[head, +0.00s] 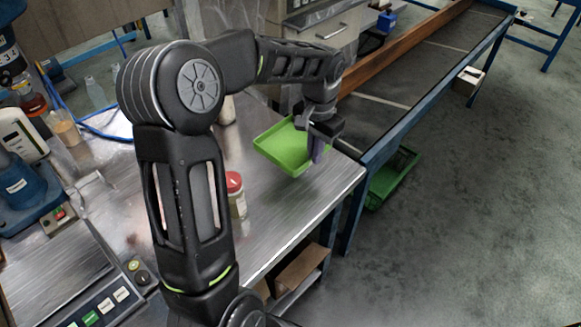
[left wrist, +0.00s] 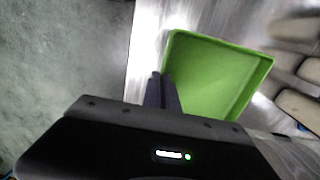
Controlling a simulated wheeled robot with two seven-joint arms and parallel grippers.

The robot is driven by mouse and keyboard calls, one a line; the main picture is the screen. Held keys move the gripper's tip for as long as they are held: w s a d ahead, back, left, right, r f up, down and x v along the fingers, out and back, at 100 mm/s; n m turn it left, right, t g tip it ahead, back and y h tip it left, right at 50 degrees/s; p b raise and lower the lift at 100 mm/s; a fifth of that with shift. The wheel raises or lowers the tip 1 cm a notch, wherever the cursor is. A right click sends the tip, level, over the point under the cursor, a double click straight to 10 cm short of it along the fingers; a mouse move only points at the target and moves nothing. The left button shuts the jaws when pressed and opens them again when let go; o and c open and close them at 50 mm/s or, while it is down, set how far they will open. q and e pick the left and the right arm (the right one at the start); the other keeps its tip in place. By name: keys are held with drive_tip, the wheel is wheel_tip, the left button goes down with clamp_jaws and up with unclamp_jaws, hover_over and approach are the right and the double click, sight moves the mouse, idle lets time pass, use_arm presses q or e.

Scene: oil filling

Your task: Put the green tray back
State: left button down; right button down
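The green tray (head: 283,150) is a shallow, square, open tray at the far end of the steel bench, near its right edge. It looks tilted and empty; I cannot tell whether it touches the bench. My left gripper (head: 318,152) is at the tray's right side, fingers pointing down. In the left wrist view the tray (left wrist: 215,75) lies ahead, and the gripper's two fingers (left wrist: 162,92) are close together on its left rim, pinching it. My right gripper is not in view.
The steel bench (head: 285,215) has a red-lidded jar (head: 236,195) near my left arm. A scale (head: 85,290) and bottles (head: 62,128) stand at left. A blue-framed conveyor table (head: 400,100) adjoins the bench's far end. A green crate (head: 390,178) is below it.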

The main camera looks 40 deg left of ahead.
use_arm(q)
drive_tip(key=shift+s+a+r, duration=0.1)
drive_tip(key=shift+a+r, duration=0.05)
drive_tip(key=shift+a, duration=0.15)
hover_over(310, 187)
drive_tip(key=shift+f+p, duration=0.35)
drive_tip(key=shift+f, duration=2.85)
drive_tip(key=shift+f, duration=1.85)
drive_tip(key=shift+f, duration=0.1)
drive_tip(key=shift+f, duration=0.15)
drive_tip(key=c, duration=1.6)
unclamp_jaws()
drive_tip(key=shift+c, duration=0.2)
